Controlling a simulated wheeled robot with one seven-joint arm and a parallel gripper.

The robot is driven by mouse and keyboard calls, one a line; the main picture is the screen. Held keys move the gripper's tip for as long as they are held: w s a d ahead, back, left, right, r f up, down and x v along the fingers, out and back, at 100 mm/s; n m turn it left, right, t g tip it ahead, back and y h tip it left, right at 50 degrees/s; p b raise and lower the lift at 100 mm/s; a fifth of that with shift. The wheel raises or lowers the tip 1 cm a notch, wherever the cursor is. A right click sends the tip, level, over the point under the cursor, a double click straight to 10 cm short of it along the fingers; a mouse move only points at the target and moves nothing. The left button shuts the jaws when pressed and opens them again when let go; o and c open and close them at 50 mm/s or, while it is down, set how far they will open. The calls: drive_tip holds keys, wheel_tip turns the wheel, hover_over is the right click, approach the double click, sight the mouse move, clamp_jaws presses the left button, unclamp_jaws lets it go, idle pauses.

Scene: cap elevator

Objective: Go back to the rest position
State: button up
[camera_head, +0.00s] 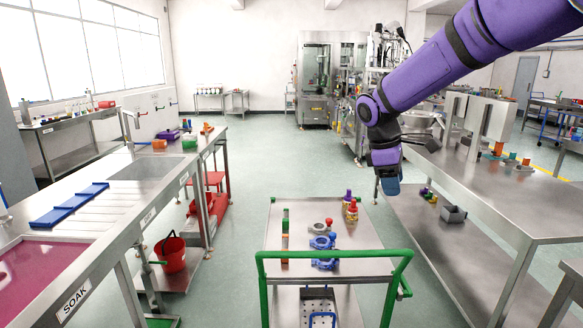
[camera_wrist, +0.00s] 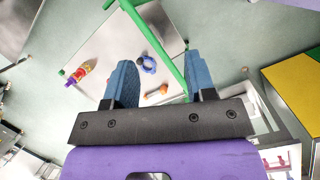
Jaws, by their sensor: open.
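My purple arm reaches in from the upper right in the head view. My gripper (camera_head: 387,180) hangs with its blue fingers pointing down, in the air to the right of the cart and beside the right metal bench. In the wrist view my gripper (camera_wrist: 162,85) shows two blue fingers spread apart with nothing held between them. The cart top and floor lie well beyond the fingertips.
A cart (camera_head: 345,262) with a green handle (camera_head: 335,254) carries clamps, small bottles (camera_head: 351,208) and other parts. A metal bench (camera_head: 490,195) stands at right, a sink counter (camera_head: 120,200) at left. A red bucket (camera_head: 172,255) sits below the counter. Floor behind the cart is clear.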

drive_tip(key=s+d+r+m+t+y, duration=0.1)
drive_tip(key=s+m, duration=0.3)
drive_tip(key=s, duration=0.7)
drive_tip(key=s+d+r+m+t+y, duration=0.1)
drive_tip(key=s+d+r+m+t, duration=0.1)
drive_tip(key=s, duration=0.8)
drive_tip(key=s+d+r+m+t+y, duration=0.1)
drive_tip(key=s+d+r+m+t, duration=0.1)
drive_tip(key=s+m, duration=0.4)
drive_tip(key=s+d+r, duration=0.1)
drive_tip(key=s+r, duration=0.1)
drive_tip(key=s, duration=0.3)
drive_tip(key=shift+s+d+m+t, duration=0.25)
drive_tip(key=shift+s+m+t, duration=0.05)
drive_tip(key=shift+r, duration=0.1)
drive_tip(key=shift+c, duration=0.5)
